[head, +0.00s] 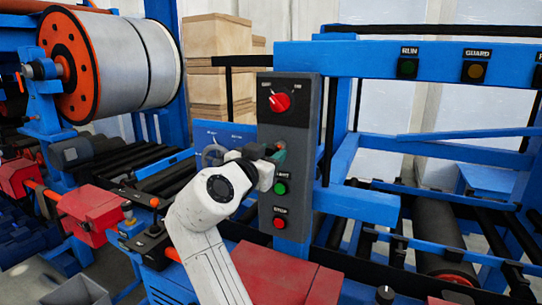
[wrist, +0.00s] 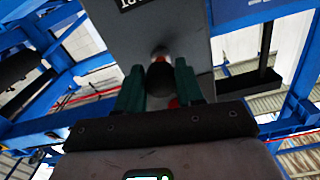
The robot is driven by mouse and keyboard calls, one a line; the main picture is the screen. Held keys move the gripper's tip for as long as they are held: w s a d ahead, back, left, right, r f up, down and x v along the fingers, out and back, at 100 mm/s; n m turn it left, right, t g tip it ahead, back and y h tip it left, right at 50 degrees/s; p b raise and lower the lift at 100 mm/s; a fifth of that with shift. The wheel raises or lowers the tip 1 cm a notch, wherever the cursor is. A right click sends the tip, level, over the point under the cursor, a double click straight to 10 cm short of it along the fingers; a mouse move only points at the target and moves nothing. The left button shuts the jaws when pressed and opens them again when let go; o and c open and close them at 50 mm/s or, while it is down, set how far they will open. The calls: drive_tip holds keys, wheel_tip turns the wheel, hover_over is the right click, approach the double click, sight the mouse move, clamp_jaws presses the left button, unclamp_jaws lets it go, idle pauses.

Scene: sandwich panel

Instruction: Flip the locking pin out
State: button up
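The grey control box (head: 290,160) stands upright in the middle of the head view. My gripper (head: 278,155) is at its face, below the red rotary switch (head: 279,102) and above the green button (head: 280,188). In the wrist view a dark round knob (wrist: 160,77) with a pale collar sticks out from the grey face. It appears to be the locking pin. The green fingers of my gripper (wrist: 160,85) lie on either side of it. I cannot tell whether they touch it. In the head view the knob is hidden by the gripper.
A red button (head: 279,223) sits low on the box. A blue panel with a handwheel (head: 213,154) stands behind my wrist. Blue beams (head: 360,205) run to the right of the box. A large roll (head: 120,65) is at upper left. Red covers (head: 285,272) lie below.

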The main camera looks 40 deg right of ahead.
drive_tip(key=shift+o, duration=0.7)
drive_tip(key=shift+a, duration=0.15)
drive_tip(key=shift+o, duration=1.1)
drive_tip(key=b+v, duration=0.2)
drive_tip(key=v, duration=0.8)
drive_tip(key=shift+s+a+b, duration=0.2)
drive_tip(key=shift+a+b, duration=0.1)
